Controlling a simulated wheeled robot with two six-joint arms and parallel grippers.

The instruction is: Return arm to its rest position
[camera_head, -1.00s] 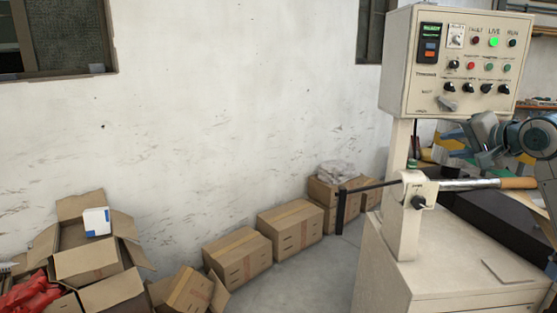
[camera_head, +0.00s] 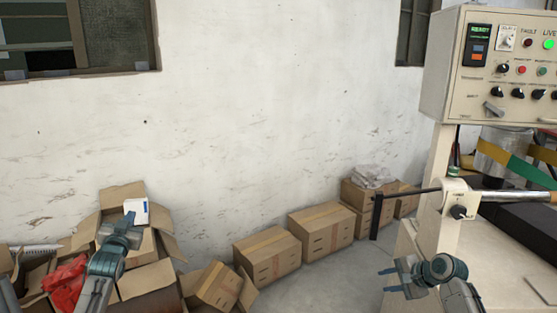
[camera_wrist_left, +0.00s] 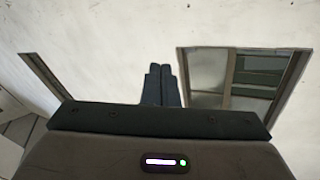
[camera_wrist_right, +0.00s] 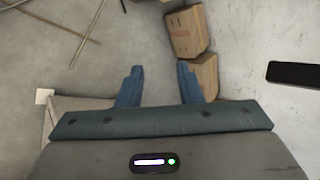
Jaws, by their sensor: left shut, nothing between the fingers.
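My left gripper (camera_head: 129,219) is raised at the lower left in the head view, in front of the cartons. In the left wrist view its fingers (camera_wrist_left: 160,70) are together and empty, with the white wall and a window beyond. My right gripper (camera_head: 384,280) is at the lower right in the head view, in front of the machine's cabinet and pointing left. Its fingers (camera_wrist_right: 160,70) stand apart with nothing between them in the right wrist view, above the grey floor. Both grippers are clear of the machine's lever (camera_head: 515,197).
The winder's control panel (camera_head: 500,75) stands at the right, with a green lamp lit. A black bar (camera_head: 376,218) hangs from the lever's left end. Closed cartons (camera_head: 267,256) line the wall. An open carton (camera_head: 165,238) holds a white-and-blue box (camera_head: 136,212).

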